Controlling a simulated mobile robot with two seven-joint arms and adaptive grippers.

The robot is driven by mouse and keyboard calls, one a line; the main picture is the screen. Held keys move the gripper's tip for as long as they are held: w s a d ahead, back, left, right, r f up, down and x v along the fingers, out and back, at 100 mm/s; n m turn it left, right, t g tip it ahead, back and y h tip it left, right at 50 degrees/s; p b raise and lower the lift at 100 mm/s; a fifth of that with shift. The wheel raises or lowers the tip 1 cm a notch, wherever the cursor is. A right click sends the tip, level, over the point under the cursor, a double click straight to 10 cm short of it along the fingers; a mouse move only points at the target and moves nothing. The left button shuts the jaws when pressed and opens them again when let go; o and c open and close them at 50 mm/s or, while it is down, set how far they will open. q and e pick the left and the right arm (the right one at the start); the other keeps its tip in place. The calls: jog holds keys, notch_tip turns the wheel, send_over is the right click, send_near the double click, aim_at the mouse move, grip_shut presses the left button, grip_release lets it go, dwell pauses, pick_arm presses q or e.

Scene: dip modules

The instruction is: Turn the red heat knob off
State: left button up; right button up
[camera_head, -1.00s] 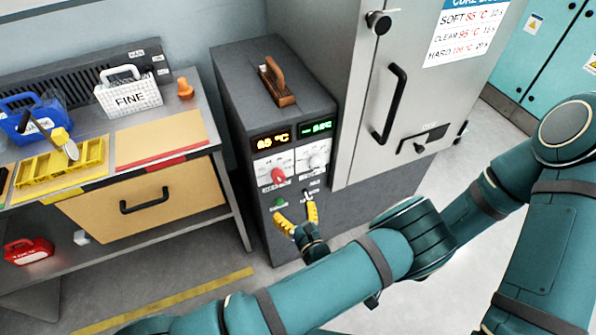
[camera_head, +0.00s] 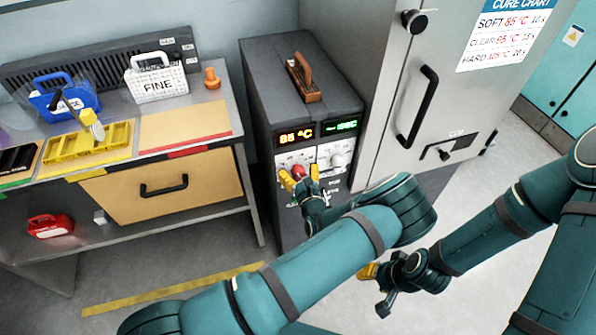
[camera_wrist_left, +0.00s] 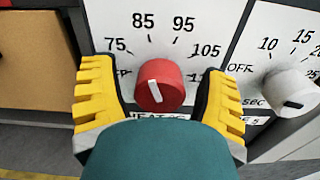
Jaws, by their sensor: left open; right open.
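The red heat knob (camera_head: 299,172) is on the front panel of the dark grey cabinet. In the left wrist view the red knob (camera_wrist_left: 165,76) has a white pointer, tilted up and left toward the 85 mark. The dial also shows 75, 95 and 105; the lettering at its left is partly hidden by a finger. My left gripper (camera_head: 301,178) is open around the knob, one yellow finger on each side, with visible gaps in the left wrist view (camera_wrist_left: 158,97). My right gripper (camera_head: 374,287) is open and empty, low over the floor at right.
A grey timer knob (camera_wrist_left: 290,90) sits right of the heat dial, close to my right-hand finger. The orange display (camera_head: 296,136) reads 85 °C. A wooden-handled tool (camera_head: 303,80) lies on the cabinet. A workbench with a drawer (camera_head: 162,190) stands at left.

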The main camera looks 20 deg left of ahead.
pick_arm(q)
jog(key=shift+w, duration=0.15)
jog(key=c, duration=1.2)
jog(key=shift+n, duration=0.3)
jog(key=n+p, duration=0.1)
jog(key=n, duration=0.1)
jog(key=shift+a+r+n, duration=0.1)
jog(key=shift+a+n, duration=0.05)
jog(key=shift+n, duration=0.25)
jog(key=n, duration=0.4)
jog(key=shift+p, duration=0.4)
jog(key=n, duration=0.4)
jog(key=shift+a, duration=0.1)
jog(key=shift+n+b, duration=0.6)
jog(key=shift+n, duration=1.7)
